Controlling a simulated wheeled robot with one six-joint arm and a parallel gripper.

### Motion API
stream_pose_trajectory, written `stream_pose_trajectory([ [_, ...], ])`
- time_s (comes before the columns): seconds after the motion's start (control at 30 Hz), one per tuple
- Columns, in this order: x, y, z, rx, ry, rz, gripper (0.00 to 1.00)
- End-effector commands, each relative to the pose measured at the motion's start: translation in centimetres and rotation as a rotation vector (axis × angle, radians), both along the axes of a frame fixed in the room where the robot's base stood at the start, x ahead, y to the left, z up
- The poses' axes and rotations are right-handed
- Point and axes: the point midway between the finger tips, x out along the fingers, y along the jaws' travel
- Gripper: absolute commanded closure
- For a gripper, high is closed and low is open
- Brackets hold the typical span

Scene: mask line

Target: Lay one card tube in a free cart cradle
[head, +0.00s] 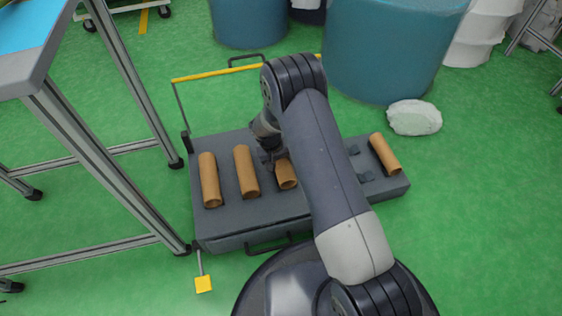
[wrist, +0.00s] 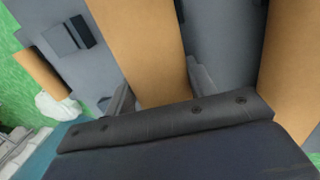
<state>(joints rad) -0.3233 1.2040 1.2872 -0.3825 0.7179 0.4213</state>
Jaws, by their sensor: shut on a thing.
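My gripper (head: 272,157) is low over the dark grey cart (head: 225,222), shut on a brown card tube (head: 287,176). In the wrist view the held tube (wrist: 140,45) runs between the two fingers (wrist: 160,92). It lies at or just above the cart top; I cannot tell if it touches. Two more tubes, a far left one (head: 209,181) and its neighbour (head: 246,172), lie on the cart to the left. Another tube (head: 385,154) lies at the right end. Between my arm and that tube, small cradle blocks (head: 365,177) show with no tube on them. My arm hides part of the cart.
A grey-framed table (head: 100,205) stands close on the left. A yellow handle bar (head: 215,74) rises at the cart's back. A large teal drum (head: 385,50) stands behind, and a white lumpy bundle (head: 414,117) lies on the green floor at right.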

Motion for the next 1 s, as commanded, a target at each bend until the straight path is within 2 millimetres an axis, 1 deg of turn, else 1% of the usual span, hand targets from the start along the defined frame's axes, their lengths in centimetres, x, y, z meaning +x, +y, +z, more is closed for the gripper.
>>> stream_pose_trajectory([
  [0.73, -0.01, 0.0, -0.93, 0.0, 0.0, 0.0, 0.71],
  [0.77, 0.0, 0.0, -0.91, 0.0, 0.0, 0.0, 0.47],
  [1.0, -0.01, 0.0, -0.85, 0.0, 0.0, 0.0, 0.27],
])
